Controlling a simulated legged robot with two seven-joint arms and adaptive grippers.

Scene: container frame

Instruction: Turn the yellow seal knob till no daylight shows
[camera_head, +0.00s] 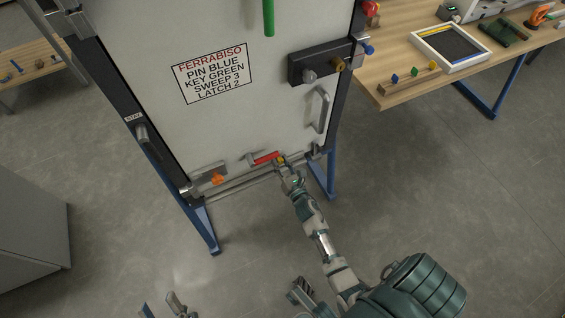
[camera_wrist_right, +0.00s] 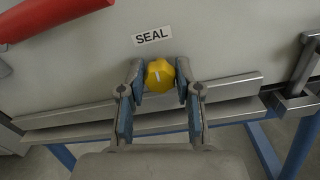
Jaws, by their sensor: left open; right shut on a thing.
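The yellow seal knob (camera_wrist_right: 159,75) sits low on the white door panel (camera_head: 220,60), under a "SEAL" label (camera_wrist_right: 153,36). My right gripper (camera_wrist_right: 160,86) is shut on the knob, one finger on each side. In the head view the right gripper (camera_head: 287,174) is at the panel's lower edge and mostly covers the knob. Metal strips (camera_wrist_right: 140,119) run below the knob; I cannot tell whether daylight shows between them. My left gripper (camera_head: 162,304) is open and empty at the bottom edge, away from the panel.
A red handle (camera_head: 266,158) lies just left of the knob, with an orange knob (camera_head: 217,179) farther left. A grey pull handle (camera_head: 321,109) and a latch block (camera_head: 320,63) are on the right side. A wooden table (camera_head: 395,88) stands at right. Floor in front is clear.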

